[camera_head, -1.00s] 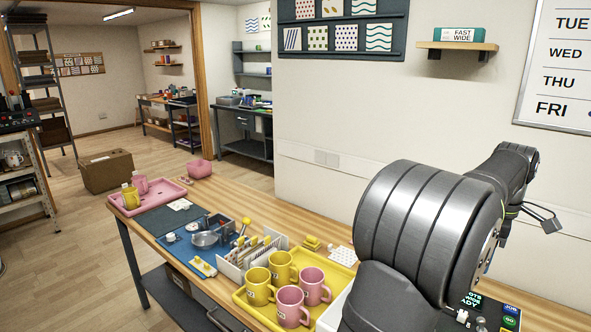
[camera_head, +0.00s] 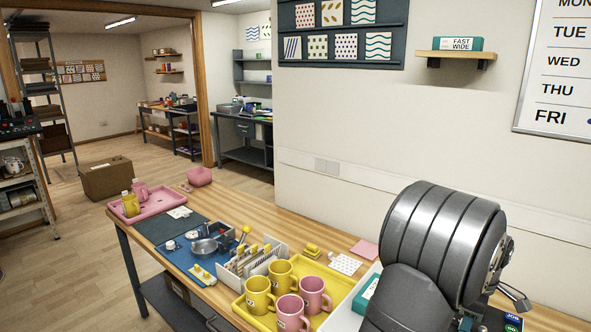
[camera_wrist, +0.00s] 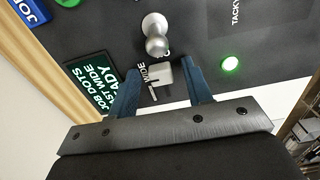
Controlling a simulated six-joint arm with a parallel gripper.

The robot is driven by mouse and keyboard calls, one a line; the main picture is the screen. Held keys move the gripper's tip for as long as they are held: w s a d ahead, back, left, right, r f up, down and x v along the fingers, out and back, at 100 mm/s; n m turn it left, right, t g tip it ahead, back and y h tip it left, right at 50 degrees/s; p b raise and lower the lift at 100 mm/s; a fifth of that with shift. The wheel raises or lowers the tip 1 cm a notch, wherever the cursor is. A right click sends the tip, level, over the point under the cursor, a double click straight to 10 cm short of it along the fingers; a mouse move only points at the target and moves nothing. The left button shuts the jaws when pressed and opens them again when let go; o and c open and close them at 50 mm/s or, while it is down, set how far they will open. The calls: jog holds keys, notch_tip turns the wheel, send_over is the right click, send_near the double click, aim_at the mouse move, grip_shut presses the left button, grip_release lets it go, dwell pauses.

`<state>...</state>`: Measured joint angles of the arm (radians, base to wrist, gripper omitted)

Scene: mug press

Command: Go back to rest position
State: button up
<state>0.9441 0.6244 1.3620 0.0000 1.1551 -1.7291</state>
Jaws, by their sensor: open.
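My gripper (camera_wrist: 160,66) shows in the wrist view with its two blue fingers apart and nothing clearly held between them. A silver knob (camera_wrist: 156,36) and a small pale plate marked WIDE (camera_wrist: 160,76) show between and beyond the fingertips, over a dark panel (camera_wrist: 205,40). I cannot tell how far they are from the fingers. In the head view my arm fills the lower right, and the gripper itself is hidden there.
Yellow mugs (camera_head: 258,294) and pink mugs (camera_head: 312,294) stand on a yellow tray (camera_head: 239,306). A white bin holding a teal box (camera_head: 367,292) is next to my arm. A dark screen (camera_wrist: 93,92) and a lit green button (camera_wrist: 229,63) are by the gripper.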

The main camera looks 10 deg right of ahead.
jog(key=shift+w+a+r, duration=0.1)
jog(key=shift+w+a, duration=0.25)
jog(key=shift+w, duration=0.05)
